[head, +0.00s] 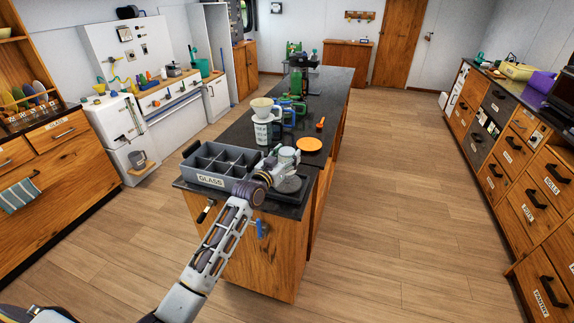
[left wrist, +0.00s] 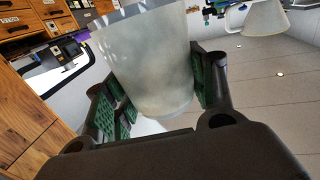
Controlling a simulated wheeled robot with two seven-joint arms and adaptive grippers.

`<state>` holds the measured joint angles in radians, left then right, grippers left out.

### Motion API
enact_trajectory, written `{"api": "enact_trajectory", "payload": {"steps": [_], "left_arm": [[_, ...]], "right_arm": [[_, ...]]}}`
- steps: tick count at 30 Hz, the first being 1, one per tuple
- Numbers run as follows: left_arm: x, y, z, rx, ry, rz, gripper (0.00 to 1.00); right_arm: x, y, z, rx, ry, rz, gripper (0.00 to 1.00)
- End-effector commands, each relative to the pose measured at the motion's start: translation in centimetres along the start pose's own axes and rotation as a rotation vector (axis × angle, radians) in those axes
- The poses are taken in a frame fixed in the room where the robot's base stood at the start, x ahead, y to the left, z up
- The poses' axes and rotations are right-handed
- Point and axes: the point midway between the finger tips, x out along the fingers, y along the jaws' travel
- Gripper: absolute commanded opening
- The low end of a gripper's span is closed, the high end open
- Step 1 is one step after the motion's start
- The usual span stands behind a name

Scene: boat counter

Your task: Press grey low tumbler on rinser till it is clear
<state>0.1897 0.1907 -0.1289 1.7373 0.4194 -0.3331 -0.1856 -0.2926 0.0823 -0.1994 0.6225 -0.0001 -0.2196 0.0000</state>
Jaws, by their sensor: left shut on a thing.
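The grey low tumbler (left wrist: 150,65) is a hazy, translucent cup between the two green-padded fingers of my left gripper (left wrist: 160,95) in the left wrist view. One end is wider than the other; its far end runs out of the frame. In the head view, my left gripper (head: 277,164) is shut on the tumbler (head: 288,155) over the near end of the dark counter. My right gripper is not in view.
A grey compartment crate labelled GLASS (head: 211,181) stands just left of my gripper. Behind are a white jug with a cone dripper (head: 263,128) and an orange plate (head: 308,144). Green and blue items stand farther back. The floor (head: 400,180) right of the counter is clear.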

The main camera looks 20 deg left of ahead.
Motion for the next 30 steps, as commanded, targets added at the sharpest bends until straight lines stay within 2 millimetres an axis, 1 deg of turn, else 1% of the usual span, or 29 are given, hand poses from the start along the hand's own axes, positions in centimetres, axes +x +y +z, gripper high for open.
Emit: {"api": "enact_trajectory", "payload": {"steps": [3,14,24,30], "left_arm": [[0.3,-0.2,-0.4,0.000,0.002,-0.001,0.25],[0.3,-0.2,-0.5,0.000,0.002,-0.001,0.25],[0.1,-0.1,-0.7,0.001,0.001,-0.001,0.25],[0.1,-0.1,0.7,0.000,0.001,-0.001,0.25]], "right_arm": [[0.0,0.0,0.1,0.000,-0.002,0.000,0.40],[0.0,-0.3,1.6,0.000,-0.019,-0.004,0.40],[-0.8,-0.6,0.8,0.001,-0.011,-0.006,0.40],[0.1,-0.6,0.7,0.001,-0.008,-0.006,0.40]]}}
